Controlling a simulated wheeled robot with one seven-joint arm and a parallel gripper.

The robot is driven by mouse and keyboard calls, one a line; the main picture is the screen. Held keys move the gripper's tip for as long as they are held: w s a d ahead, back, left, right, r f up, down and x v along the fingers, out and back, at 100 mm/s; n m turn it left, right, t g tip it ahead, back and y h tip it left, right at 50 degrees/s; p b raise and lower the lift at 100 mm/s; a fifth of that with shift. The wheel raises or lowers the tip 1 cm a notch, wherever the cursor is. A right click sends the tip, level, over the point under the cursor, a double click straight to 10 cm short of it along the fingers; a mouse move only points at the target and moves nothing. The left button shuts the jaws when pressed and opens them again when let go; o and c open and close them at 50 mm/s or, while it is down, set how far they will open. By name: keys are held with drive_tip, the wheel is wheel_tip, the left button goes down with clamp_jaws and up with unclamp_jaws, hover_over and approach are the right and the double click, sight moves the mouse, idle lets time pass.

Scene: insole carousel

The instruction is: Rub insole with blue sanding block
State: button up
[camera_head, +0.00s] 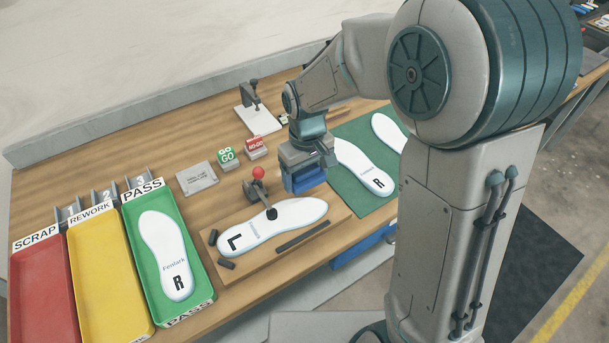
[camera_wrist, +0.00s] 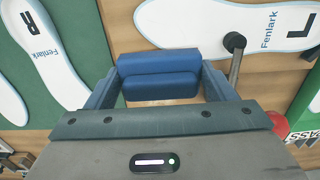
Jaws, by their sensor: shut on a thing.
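My gripper (camera_head: 308,170) is shut on the blue sanding block (camera_head: 305,178). In the wrist view the block (camera_wrist: 160,85) sits between the two fingers of my gripper (camera_wrist: 160,78). The block is held above the bench, between the green mat and the wooden fixture board. A white insole marked L (camera_head: 290,213) lies on that board, left of and nearer than the block. Its toe end is nearest to the block, and they look apart. A toggle clamp with a red knob (camera_head: 258,173) reaches over the insole's middle. Part of the L insole (camera_wrist: 275,28) shows at the wrist view's upper right.
Insoles marked R lie on the green mat (camera_head: 347,129) and in the green PASS tray (camera_head: 206,282). Yellow REWORK (camera_head: 86,268) and red SCRAP (camera_head: 40,295) trays stand left. GO (camera_head: 226,155) and NO-GO (camera_head: 256,147) blocks and a small stand (camera_head: 262,120) are behind the board.

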drive_tip(key=shift+r+p, duration=1)
drive_tip(key=shift+r, duration=0.65)
drive_tip(key=shift+s+a, duration=0.1)
